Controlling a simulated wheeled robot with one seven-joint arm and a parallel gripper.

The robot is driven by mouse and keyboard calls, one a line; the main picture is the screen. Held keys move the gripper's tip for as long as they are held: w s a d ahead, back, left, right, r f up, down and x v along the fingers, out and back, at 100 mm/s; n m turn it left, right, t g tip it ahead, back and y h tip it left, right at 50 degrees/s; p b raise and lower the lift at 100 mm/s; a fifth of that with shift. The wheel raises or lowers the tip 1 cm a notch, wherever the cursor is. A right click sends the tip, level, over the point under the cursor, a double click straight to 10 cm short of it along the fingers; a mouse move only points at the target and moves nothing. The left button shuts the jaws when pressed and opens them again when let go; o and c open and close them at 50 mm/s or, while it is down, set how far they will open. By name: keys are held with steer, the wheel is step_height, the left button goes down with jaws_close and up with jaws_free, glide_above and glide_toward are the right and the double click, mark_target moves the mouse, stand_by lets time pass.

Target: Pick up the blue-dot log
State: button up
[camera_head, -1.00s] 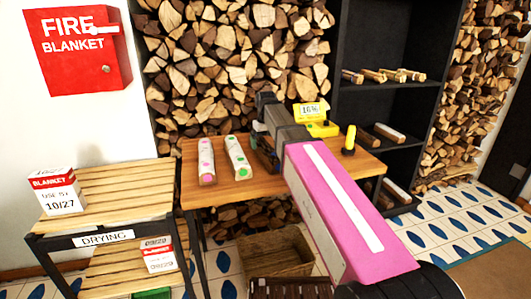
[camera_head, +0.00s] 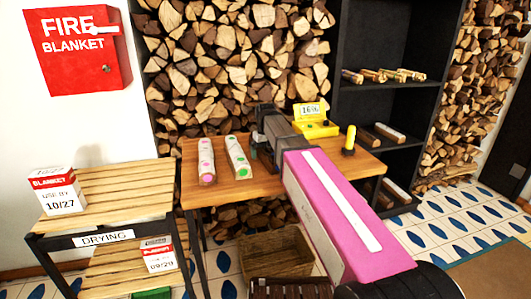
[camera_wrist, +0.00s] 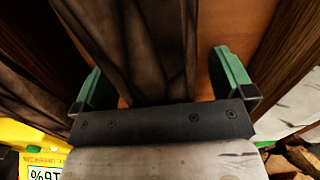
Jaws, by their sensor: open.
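No blue dot shows in either view. In the wrist view a dark brown log (camera_wrist: 150,40) lies between the two fingers of my gripper (camera_wrist: 163,80), on the orange-brown tabletop; its end is hidden, so I cannot tell its dot. My gripper is open, with green fingers on either side of this log. In the head view my gripper (camera_head: 256,150) is over the middle of the wooden table (camera_head: 215,195), mostly hidden by my pink arm. Left of it lie a pale log with pink dots (camera_head: 206,160) and a pale log with green dots (camera_head: 238,157).
A yellow meter reading 16% (camera_head: 315,122) and a yellow-topped upright item (camera_head: 349,140) stand at the table's right. A slatted drying rack (camera_head: 105,188) is at left, a black shelf (camera_head: 385,105) at right. A crate (camera_head: 278,255) sits below the table.

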steer(key=shift+f, duration=0.1)
steer(key=c, duration=1.5)
